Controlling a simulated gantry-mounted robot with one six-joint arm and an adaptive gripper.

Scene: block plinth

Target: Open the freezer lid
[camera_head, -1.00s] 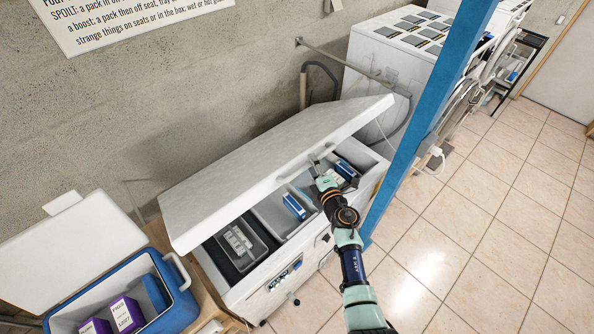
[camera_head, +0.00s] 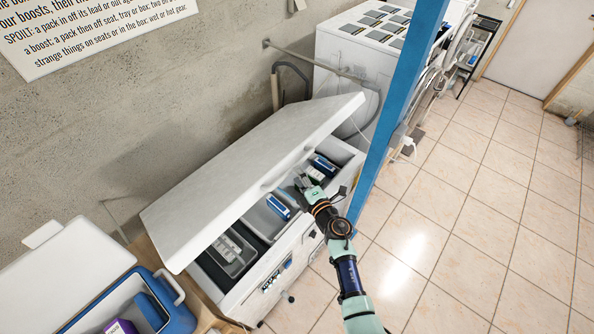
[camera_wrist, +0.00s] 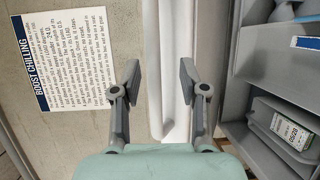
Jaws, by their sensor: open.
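The white freezer lid (camera_head: 250,170) is raised and tilted open above the chest freezer (camera_head: 233,296), with its front edge well clear of the rim. My gripper (camera_head: 303,183) is open, just in front of and below the lid's front edge, over the right part of the opening. In the wrist view my gripper (camera_wrist: 158,82) has its fingers wide apart. The lid's edge (camera_wrist: 160,60) runs between them in the picture, with a slim handle-like strip along it. I see no finger closed on it, and cannot tell whether one touches.
Blue-and-white packs (camera_head: 279,207) and a grey basket (camera_head: 232,251) lie inside the freezer. A blue cool box (camera_head: 172,303) is at lower left. The tiled floor (camera_head: 470,215) is clear at right.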

